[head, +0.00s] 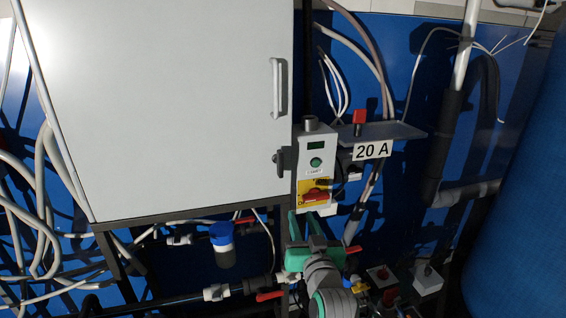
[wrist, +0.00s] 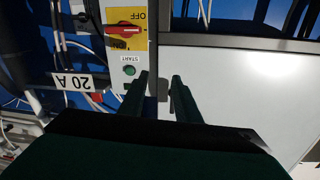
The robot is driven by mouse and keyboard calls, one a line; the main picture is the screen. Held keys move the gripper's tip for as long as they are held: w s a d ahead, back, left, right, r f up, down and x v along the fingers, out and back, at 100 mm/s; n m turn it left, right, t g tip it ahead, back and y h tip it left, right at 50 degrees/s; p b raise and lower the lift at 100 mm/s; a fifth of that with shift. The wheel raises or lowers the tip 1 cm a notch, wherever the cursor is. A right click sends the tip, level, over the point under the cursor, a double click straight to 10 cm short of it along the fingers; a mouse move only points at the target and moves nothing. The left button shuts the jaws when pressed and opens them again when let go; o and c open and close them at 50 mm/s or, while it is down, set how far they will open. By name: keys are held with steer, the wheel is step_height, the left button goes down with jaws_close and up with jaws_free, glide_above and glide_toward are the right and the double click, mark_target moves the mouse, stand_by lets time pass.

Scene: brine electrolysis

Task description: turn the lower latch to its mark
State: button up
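The white cabinet door (head: 165,110) has a metal handle near its right edge. A small dark latch (head: 281,162) sits low on that edge, beside the grey control box. My gripper (head: 311,222) is below the control box in the head view, its green fingers pointing up. In the wrist view, which is turned over, my gripper (wrist: 160,82) has its two fingers apart with nothing held. The dark latch (wrist: 166,104) shows between the fingers, partly hidden by them. Whether they touch it, and where its mark is, I cannot tell.
The control box (head: 315,160) carries a green START button and a red rotary switch (head: 315,196) on yellow. A shelf with a "20 A" sign (head: 372,150) and a red lever stands right of it. Pipes, valves and a blue-topped filter (head: 222,245) lie below.

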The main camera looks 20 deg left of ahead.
mark_target(282, 160)
steer(key=w+a+r+n+g+y, duration=0.1)
steer(key=a+r+n+y, duration=0.15)
steer(key=r, duration=0.95)
steer(key=shift+h, duration=0.45)
steer(key=x, duration=0.9)
steer(key=shift+a+r, duration=0.1)
steer(key=shift+a, duration=0.2)
steer(key=shift+w, duration=0.3)
steer(key=shift+w+a, duration=0.25)
steer(key=shift+w, duration=0.05)
steer(key=shift+a+n, duration=0.25)
steer(key=shift+a, duration=0.35)
steer(key=shift+d, duration=0.25)
jaws_close()
